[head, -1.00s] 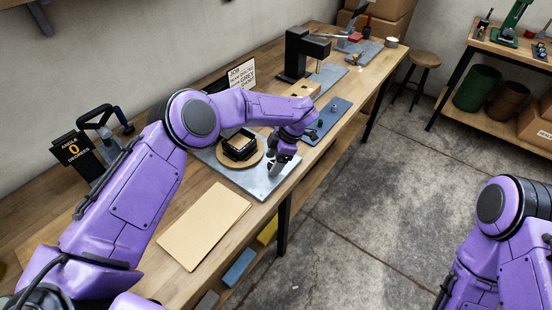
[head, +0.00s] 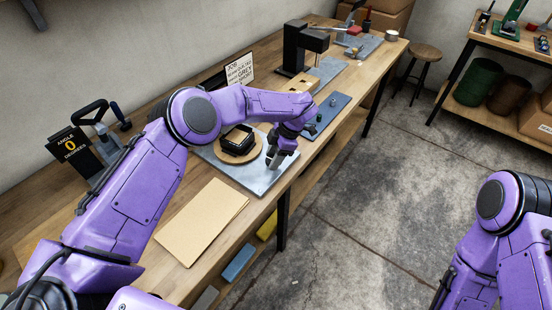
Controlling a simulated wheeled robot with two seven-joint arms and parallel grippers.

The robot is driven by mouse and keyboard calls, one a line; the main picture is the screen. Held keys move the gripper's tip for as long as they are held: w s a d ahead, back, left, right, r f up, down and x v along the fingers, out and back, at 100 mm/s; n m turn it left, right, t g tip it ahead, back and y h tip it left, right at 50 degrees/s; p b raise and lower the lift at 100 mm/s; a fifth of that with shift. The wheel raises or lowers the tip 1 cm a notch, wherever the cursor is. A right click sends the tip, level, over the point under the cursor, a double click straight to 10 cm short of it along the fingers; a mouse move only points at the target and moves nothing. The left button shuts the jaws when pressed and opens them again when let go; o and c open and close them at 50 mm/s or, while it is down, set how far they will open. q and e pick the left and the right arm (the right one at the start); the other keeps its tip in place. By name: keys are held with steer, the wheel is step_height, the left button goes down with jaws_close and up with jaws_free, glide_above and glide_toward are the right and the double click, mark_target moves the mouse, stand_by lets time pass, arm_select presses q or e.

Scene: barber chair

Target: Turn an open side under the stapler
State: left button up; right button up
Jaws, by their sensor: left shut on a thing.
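A dark, open-topped square piece (head: 237,140) sits on a round wooden disc (head: 232,157) on a grey metal plate (head: 262,184) at the bench's front edge. My left gripper (head: 273,161) points down over the plate, just right of the disc. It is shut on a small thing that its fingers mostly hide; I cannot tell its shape. A tall black machine (head: 296,48) with an overhanging arm, likely the stapler, stands farther along the bench, well apart from the dark piece. My right arm is at the lower right; its gripper is out of view.
A tan sheet or folder (head: 203,222) lies in front of the plate. A blue-grey tray (head: 328,112) and a wooden block (head: 300,83) lie beyond my gripper. A black "ANGLE 0 DEGREES" display (head: 73,149) and a job sign (head: 239,70) stand behind.

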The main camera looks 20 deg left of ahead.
arm_select(q)
steer(key=n+b, duration=0.2)
steer(key=f+n+g+b, duration=0.1)
steer(key=n+b, duration=0.1)
steer(key=shift+s+g+h, duration=0.15)
steer(key=shift+g+h, duration=0.15)
steer(key=shift+h, duration=0.1)
steer(key=n+h+b, duration=0.1)
steer(key=n+b, duration=0.1)
steer(key=n, duration=0.1)
steer(key=n+g+h+b, duration=0.1)
steer(key=n+b, duration=0.1)
steer(key=n, duration=0.1)
steer(key=shift+a+b, duration=0.1)
steer(key=shift+b, duration=0.25)
steer(key=n+h+b, duration=0.1)
steer(key=n+b, duration=0.3)
steer(key=shift+a+f+h, duration=0.1)
steer(key=shift+h, duration=0.3)
steer(key=n+b, duration=0.2)
steer(key=shift+a+n+h, duration=0.1)
steer(key=shift+n+h, duration=0.2)
steer(key=shift+h, duration=0.1)
steer(key=shift+r+n+b, duration=0.25)
steer(key=shift+n+b, duration=0.05)
steer(key=shift+b, duration=0.15)
steer(key=o, duration=1)
steer(key=shift+a+r, duration=0.1)
steer(key=shift+o, duration=0.2)
steer(key=shift+r, duration=0.1)
